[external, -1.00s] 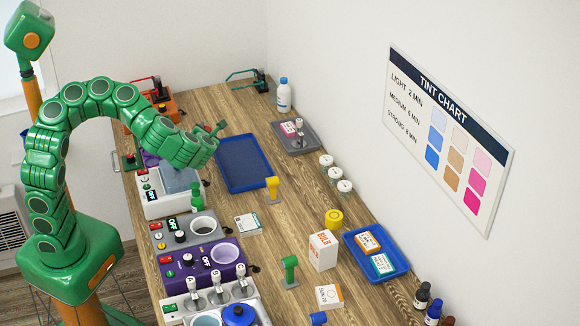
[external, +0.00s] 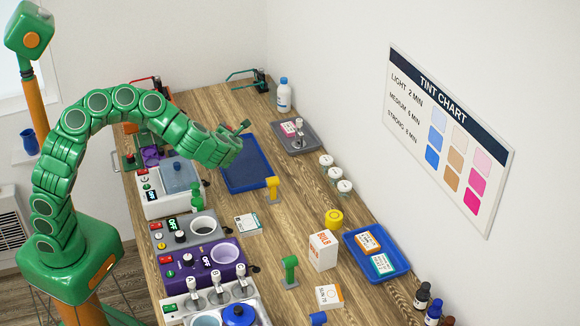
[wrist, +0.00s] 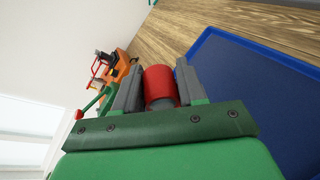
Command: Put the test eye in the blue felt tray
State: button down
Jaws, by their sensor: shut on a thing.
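My gripper (external: 240,128) is shut on a red cylinder with a grey end (wrist: 160,82), which looks to be the test eye. In the wrist view it sits between the two grey fingers. In the external view it is small and partly hidden by my gripper. The blue felt tray (external: 250,182) lies flat on the wooden bench, and its bare floor looks empty. My gripper is above the tray's far part in the external view. In the wrist view the tray (wrist: 235,80) lies to the right of the fingers.
A grey tray (external: 308,144) with small items stands right of the blue tray. A yellow stand (external: 272,188) is close to its near end. A white bath unit (external: 165,205) stands to its left. An orange device (wrist: 122,65) shows left of the fingers in the wrist view.

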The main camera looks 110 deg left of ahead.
jog(key=w+a+f, duration=0.2)
jog(key=a+f, duration=0.2)
jog(key=f, duration=0.1)
jog(key=shift+w+f, duration=0.2)
jog(key=shift+f, duration=0.05)
jog(key=shift+f, duration=0.1)
jog(key=shift+w+a+f, duration=0.1)
jog(key=shift+f, duration=1.55)
jog(key=c, duration=0.6)
grip_release()
jog(key=shift+c, duration=0.2)
jog(key=v, duration=1.2)
